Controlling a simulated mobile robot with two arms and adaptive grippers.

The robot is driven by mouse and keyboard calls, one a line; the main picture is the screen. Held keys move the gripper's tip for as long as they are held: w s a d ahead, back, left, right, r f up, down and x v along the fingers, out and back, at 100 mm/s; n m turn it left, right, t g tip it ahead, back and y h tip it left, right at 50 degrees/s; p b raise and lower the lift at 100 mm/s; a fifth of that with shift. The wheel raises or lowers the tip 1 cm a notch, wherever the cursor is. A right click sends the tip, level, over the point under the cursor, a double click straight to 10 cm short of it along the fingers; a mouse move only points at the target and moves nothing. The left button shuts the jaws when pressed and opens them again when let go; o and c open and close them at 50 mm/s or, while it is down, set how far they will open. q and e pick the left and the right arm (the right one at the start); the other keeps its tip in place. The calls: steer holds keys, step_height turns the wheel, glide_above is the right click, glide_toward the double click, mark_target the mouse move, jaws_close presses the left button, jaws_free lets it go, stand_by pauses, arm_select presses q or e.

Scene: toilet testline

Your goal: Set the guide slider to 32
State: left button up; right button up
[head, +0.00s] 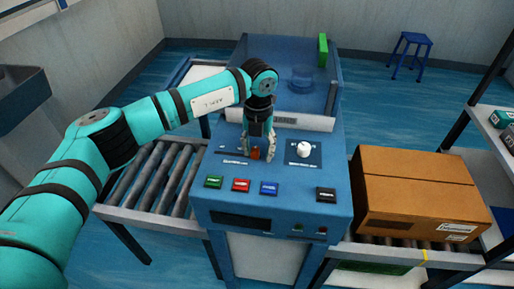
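The guide slider shows as a small orange-red knob (256,154) on a dark panel at the upper left of the blue machine console (330,198). Its scale and number are too small to read. My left gripper (258,156) points down over this panel. Its fingers are spread, one on each side of the red knob, and seem apart from it. The gripper hides part of the slider panel. My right gripper is not in view.
A white rotary knob (304,149) sits right of the slider. Green (214,182), red (241,185), blue (269,188) and black (326,194) buttons line the console front. A cardboard box (415,190) stands at right. A roller conveyor (150,180) is at left.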

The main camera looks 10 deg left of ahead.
mark_target(258, 150)
arm_select(q)
steer(key=shift+a, duration=0.15)
steer(key=shift+r, duration=0.45)
step_height(258, 150, up, 11)
stand_by(0.4)
